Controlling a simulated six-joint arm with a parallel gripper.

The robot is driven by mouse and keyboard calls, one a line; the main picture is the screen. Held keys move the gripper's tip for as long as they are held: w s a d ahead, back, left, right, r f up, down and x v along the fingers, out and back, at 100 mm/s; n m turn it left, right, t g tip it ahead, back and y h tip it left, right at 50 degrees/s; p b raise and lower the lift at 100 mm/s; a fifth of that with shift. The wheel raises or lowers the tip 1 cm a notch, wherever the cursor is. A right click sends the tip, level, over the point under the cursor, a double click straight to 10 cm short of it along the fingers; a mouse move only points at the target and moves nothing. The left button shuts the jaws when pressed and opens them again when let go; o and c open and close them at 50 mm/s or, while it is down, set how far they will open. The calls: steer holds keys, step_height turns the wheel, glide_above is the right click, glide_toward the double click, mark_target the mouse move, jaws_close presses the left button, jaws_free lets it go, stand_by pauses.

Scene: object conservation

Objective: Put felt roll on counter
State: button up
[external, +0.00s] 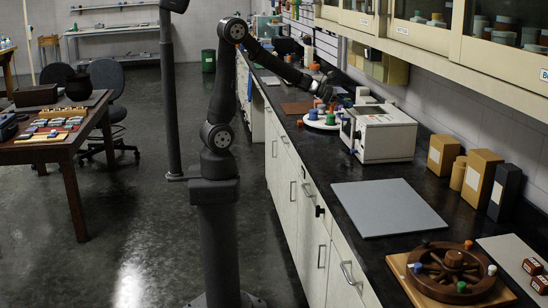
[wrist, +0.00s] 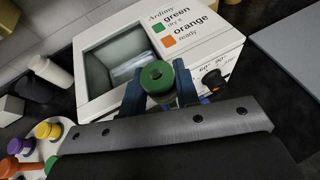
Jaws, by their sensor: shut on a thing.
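My gripper (external: 328,92) is above the back part of the counter (external: 365,245), near a white boxy machine (external: 385,133). In the wrist view my gripper (wrist: 160,90) is shut on a green felt roll (wrist: 157,77), a short cylinder with a dark hole in its end. The roll shows in front of the machine (wrist: 200,62), which has an open-looking window and printed words "green" and "orange". In the external view the held roll is too small to make out clearly.
A round white tray (external: 312,125) with several coloured pieces sits left of the machine. A grey mat (external: 390,207) lies nearer on the counter. Boxes (external: 480,177) stand along the wall, and a wooden wheel (external: 452,272) lies at the front. Cabinets (external: 420,32) hang above.

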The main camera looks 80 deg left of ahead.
steer(key=s+a+n+g+y, duration=0.1)
steer(key=s+a+n+y, duration=0.3)
steer(key=a, duration=0.5)
steer(key=s+a+n+y, duration=0.3)
steer(key=s+a, duration=0.3)
steer(key=a, duration=0.4)
steer(key=s+a+n+g+y, duration=0.1)
steer(key=s+a+n+y, duration=0.3)
steer(key=a, duration=0.6)
steer(key=shift+s+r+n+g+y, duration=0.35)
steer(key=shift+s+y, duration=0.3)
steer(key=shift+y, duration=0.25)
steer(key=shift+a, duration=0.1)
steer(key=s+a+r+x, duration=0.1)
steer(key=a+x, duration=0.1)
steer(key=x, duration=0.9)
glide_above(301, 117)
steer(key=d, duration=0.1)
step_height(301, 117, down, 14)
steer(key=shift+s+r, duration=0.1)
steer(key=shift+f+h, duration=0.25)
steer(key=shift+h, duration=0.05)
steer(key=shift+f, duration=1.85)
